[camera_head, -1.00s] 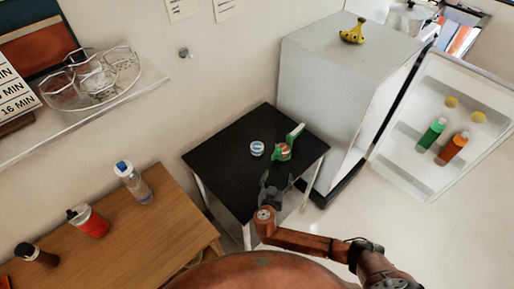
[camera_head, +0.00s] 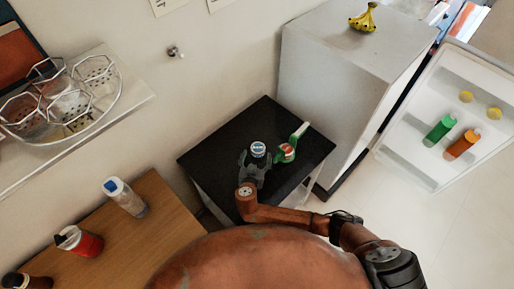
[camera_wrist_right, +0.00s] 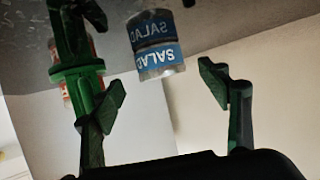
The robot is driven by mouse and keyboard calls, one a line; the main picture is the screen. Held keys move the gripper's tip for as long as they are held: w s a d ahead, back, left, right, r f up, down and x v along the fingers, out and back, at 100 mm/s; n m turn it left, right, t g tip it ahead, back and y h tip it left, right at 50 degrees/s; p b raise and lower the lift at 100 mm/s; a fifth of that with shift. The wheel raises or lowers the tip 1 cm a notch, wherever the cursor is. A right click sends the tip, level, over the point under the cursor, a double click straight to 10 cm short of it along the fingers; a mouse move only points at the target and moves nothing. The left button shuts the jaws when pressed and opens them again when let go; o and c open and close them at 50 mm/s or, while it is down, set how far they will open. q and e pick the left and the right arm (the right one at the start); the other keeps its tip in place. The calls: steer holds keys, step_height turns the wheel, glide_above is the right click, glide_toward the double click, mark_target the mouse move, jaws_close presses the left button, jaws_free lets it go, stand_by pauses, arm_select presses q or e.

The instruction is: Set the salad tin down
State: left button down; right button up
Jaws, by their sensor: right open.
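The salad tin (camera_head: 258,149), with a blue and white label, stands on the black-topped table (camera_head: 222,150). My right gripper (camera_head: 256,162) is open at the tin's near side. In the wrist view its two fingers (camera_wrist_right: 160,84) are spread wide, with the tin between and just beyond the tips. I see no grip on the tin. My left gripper is not in view.
A green item with a red and white part (camera_head: 287,151) stands close to the tin's right. A white fridge (camera_head: 330,90) with its door open (camera_head: 420,150) borders the table. A wooden table (camera_head: 130,235) with bottles is at left. The black table's back is clear.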

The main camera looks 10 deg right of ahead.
mark_target(257, 150)
steer(key=shift+w+d+f, duration=0.1)
steer(key=shift+w+d, duration=0.1)
steer(key=shift+w, duration=0.2)
steer(key=x, duration=0.4)
steer(key=shift+w, duration=0.45)
steer(key=c, duration=0.8)
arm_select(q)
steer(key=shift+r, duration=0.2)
arm_select(e)
steer(key=c, duration=0.7)
steer(key=shift+c, duration=0.2)
